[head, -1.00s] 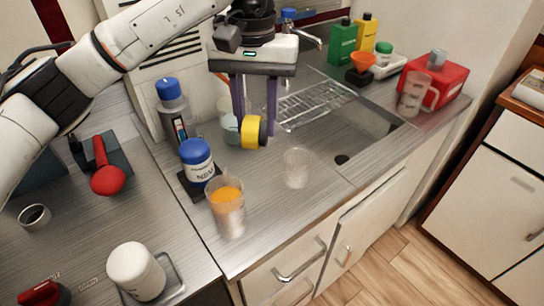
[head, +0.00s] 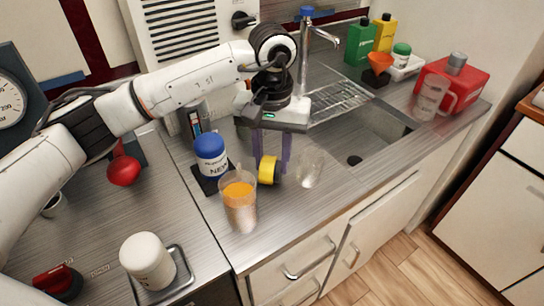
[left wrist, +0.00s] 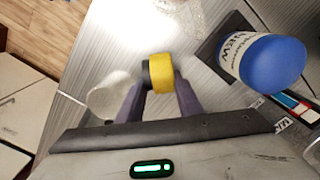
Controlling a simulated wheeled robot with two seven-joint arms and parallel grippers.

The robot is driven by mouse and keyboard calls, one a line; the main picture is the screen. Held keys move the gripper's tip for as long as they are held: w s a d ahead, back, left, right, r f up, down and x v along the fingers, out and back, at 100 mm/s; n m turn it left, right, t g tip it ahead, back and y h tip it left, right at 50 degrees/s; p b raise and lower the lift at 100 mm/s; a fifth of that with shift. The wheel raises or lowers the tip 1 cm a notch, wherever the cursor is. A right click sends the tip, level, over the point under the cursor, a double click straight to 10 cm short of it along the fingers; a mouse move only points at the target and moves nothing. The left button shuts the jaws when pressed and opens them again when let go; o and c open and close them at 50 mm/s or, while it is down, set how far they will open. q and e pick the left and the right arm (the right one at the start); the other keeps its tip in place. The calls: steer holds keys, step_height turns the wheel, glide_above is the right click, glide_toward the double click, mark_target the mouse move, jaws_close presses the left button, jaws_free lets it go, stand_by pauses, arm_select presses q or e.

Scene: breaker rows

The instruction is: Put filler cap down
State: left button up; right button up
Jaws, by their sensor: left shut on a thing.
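The filler cap is a yellow and black cylinder (head: 268,170), held on its side between the fingers of my left gripper (head: 271,152). In the left wrist view the yellow cap (left wrist: 159,72) sits between the two purple fingertips (left wrist: 160,88), which are shut on it. It is over or close to the metal counter; I cannot tell whether it touches. A clear glass (head: 310,168) stands just right of it. My right gripper is not in view.
A glass of orange liquid (head: 240,205) and a blue-lidded jar (head: 211,155) stand just left of the cap. The sink (head: 365,135) lies to the right. A white jar (head: 147,262) stands at front left. Counter space is free in front of the clear glass.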

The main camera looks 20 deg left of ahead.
arm_select(q)
steer(key=shift+f, duration=0.15)
steer(key=o, duration=0.7)
